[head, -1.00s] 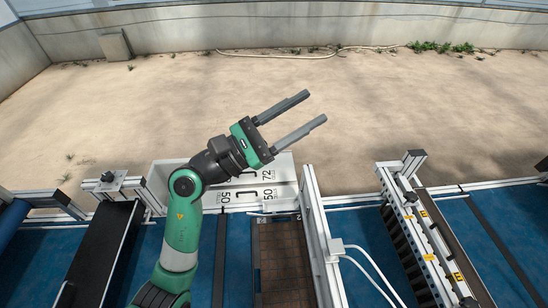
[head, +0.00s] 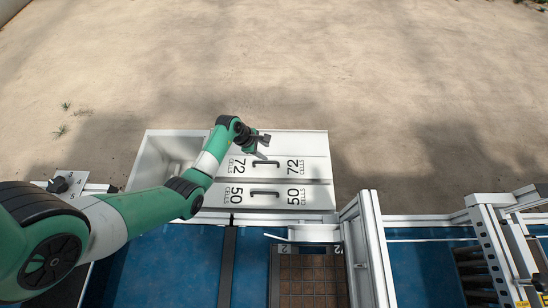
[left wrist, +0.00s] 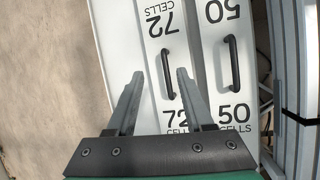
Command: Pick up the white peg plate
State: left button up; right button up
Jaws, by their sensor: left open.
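Two white plates with black handles lie side by side in a white bin. The far plate (head: 305,145) is marked "72 CELLS" and also shows in the left wrist view (left wrist: 153,45). The near plate (head: 320,195) is marked "50 CELLS" and is on the right in the left wrist view (left wrist: 221,70). My left gripper (head: 263,147) is open and empty over the 72 plate. In the left wrist view its fingers (left wrist: 160,74) point at the 72 handle (left wrist: 167,73), which appears between the fingertips. Contact cannot be told. My right gripper is not in view.
The white bin (head: 143,165) has an empty-looking part on the left. Metal rails (head: 370,240) and a blue conveyor (head: 170,262) with a brown gridded tray (head: 310,285) lie on the near side. Beyond the bin is open sandy ground.

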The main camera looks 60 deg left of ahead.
pick_arm(q)
jog(key=n+b, duration=0.1)
jog(key=b, duration=0.1)
send_near(266, 163)
jog(key=b+x, duration=0.3)
jog(key=x, duration=0.2)
jog(key=shift+a+f+b, duration=0.1)
jog(key=shift+f+b, duration=0.1)
jog(key=shift+b, duration=0.1)
jog(key=shift+f, duration=0.1)
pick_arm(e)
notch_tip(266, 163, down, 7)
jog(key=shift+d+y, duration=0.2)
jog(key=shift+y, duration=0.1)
pick_arm(q)
jog(key=b+x, duration=0.4)
jog(key=x, duration=0.1)
jog(key=shift+w+a+f, duration=0.1)
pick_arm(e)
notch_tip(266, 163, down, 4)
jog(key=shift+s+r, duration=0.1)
pick_arm(q)
grip_shut()
